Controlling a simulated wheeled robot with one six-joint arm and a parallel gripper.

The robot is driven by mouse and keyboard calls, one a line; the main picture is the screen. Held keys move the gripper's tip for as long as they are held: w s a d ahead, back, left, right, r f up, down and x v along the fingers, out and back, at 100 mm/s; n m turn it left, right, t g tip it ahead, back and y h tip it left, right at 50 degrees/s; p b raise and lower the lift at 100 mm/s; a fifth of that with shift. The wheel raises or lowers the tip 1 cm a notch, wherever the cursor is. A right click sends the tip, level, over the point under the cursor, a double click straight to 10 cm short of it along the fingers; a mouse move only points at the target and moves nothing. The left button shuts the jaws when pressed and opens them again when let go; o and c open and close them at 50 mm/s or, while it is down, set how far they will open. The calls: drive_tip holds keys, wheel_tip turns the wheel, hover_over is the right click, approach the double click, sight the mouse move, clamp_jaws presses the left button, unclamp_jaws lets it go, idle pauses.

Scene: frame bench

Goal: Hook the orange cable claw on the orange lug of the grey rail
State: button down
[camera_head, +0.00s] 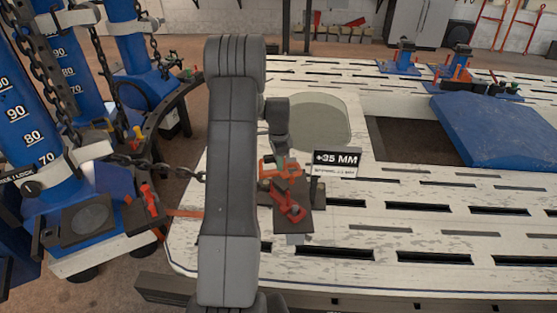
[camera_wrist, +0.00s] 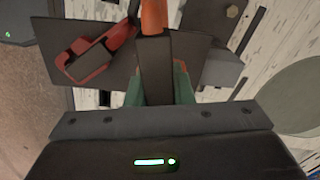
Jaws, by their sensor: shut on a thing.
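My gripper (camera_wrist: 158,85) is shut on a dark bar with an orange end, which I take to be the orange cable claw (camera_wrist: 155,18). Greenish finger pads show on both sides of the bar. In the head view, an orange piece (camera_head: 267,167) shows just below my wrist; whether it is the claw or the lug I cannot tell. A grey metal piece with a bolt (camera_wrist: 223,20), perhaps part of the grey rail, lies right of the claw in the wrist view. The contact between claw and lug is hidden.
Blue posts with chains (camera_head: 70,60) stand left.

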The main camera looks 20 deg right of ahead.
drive_tip(key=shift+f+b, duration=1.45)
drive_tip(key=shift+f, duration=1.2)
drive_tip(key=c, duration=1.2)
unclamp_jaws()
wheel_tip(320, 180, up, 14)
drive_tip(key=shift+f+p, duration=0.1)
drive_tip(key=shift+p, duration=0.4)
wheel_tip(320, 180, down, 14)
drive_tip(key=shift+r+b, duration=0.1)
drive_tip(key=shift+b, duration=0.35)
drive_tip(key=shift+r+p, duration=0.95)
drive_tip(key=shift+r, duration=0.6)
